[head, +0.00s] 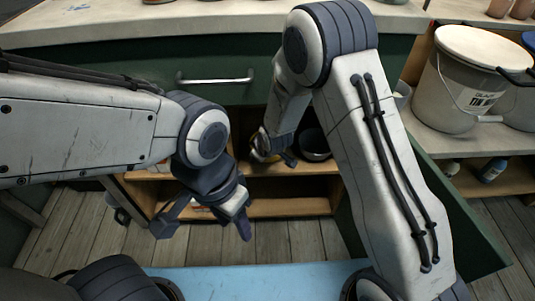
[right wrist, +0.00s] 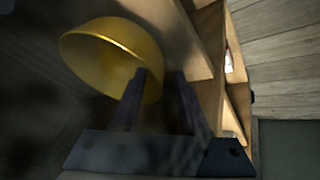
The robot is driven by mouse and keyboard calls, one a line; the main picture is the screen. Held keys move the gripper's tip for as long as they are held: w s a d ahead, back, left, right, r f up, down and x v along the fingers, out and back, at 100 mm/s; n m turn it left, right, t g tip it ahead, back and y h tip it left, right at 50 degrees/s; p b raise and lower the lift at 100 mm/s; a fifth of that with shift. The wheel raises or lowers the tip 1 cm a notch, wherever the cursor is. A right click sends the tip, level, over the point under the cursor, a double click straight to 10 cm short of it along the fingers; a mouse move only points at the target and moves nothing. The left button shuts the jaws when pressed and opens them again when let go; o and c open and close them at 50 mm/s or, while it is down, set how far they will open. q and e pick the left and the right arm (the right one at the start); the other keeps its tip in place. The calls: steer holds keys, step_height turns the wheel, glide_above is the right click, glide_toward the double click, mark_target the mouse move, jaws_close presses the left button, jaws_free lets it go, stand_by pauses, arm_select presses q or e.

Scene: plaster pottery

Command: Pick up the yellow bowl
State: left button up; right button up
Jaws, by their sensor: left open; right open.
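The yellow bowl (right wrist: 105,52) is tilted in the right wrist view. Its lower right part is behind one finger of my right gripper (right wrist: 160,82), and its edge reaches into the gap between the open fingers. I cannot tell whether they touch it. In the head view, only a small part of the yellow bowl (head: 262,157) shows on the cabinet shelf, mostly hidden by my right gripper (head: 277,156). My left gripper (head: 206,224) is open and empty, hanging in front of the cabinet away from the bowl.
A dark bowl (head: 316,145) stands on the shelf just right of the yellow bowl. A drawer with a metal handle (head: 215,79) is above the opening. The wooden shelf (head: 290,207) below borders the space. A white-lidded bucket (head: 460,95) stands on the right counter.

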steer(key=shift+w+a+f, duration=0.1)
steer(key=shift+w+f, duration=0.2)
steer(key=shift+f, duration=0.15)
jaws_close()
steer(key=shift+r, duration=0.2)
